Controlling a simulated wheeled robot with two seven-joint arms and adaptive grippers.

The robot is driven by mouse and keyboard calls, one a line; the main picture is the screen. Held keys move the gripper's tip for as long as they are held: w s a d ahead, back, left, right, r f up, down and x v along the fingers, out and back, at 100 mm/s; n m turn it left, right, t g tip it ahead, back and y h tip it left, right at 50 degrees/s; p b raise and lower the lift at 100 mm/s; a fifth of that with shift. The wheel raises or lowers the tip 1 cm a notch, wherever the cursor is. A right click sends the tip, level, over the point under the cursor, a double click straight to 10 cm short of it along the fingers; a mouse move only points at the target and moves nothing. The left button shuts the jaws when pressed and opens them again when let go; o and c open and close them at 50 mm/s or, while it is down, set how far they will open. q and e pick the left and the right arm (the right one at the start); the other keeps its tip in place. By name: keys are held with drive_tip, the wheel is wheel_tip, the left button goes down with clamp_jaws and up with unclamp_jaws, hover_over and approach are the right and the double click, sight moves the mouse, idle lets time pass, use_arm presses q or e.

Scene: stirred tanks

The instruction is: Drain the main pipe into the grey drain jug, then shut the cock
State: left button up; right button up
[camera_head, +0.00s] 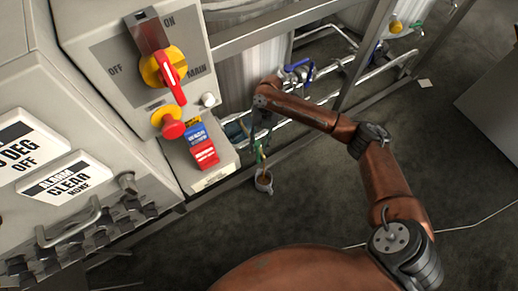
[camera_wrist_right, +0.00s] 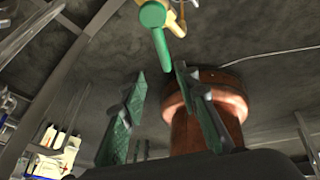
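My right gripper (camera_head: 258,129) is low beside the pipes in the head view, above a small cock with a green handle (camera_head: 259,152). In the wrist view its two green-padded fingers (camera_wrist_right: 160,75) stand apart with a gap between them. The green handle (camera_wrist_right: 156,30) on a yellow cock body (camera_wrist_right: 176,20) reaches toward that gap. I cannot tell whether a finger touches it. The small grey drain jug (camera_head: 264,186) stands upright on the floor below the cock, with something brownish inside. The main pipe is partly hidden by my arm. My left gripper is not in view.
A control cabinet with a red and yellow MAIN switch (camera_head: 167,70) stands at the left. A red stop button (camera_head: 172,124) and a red label block (camera_head: 205,154) are below it. A blue-handled valve (camera_head: 298,70) is behind my forearm. The floor right of the jug is clear.

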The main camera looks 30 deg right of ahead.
wheel_tip(320, 180, up, 5)
drive_tip(key=shift+r, duration=0.2)
idle(0.5)
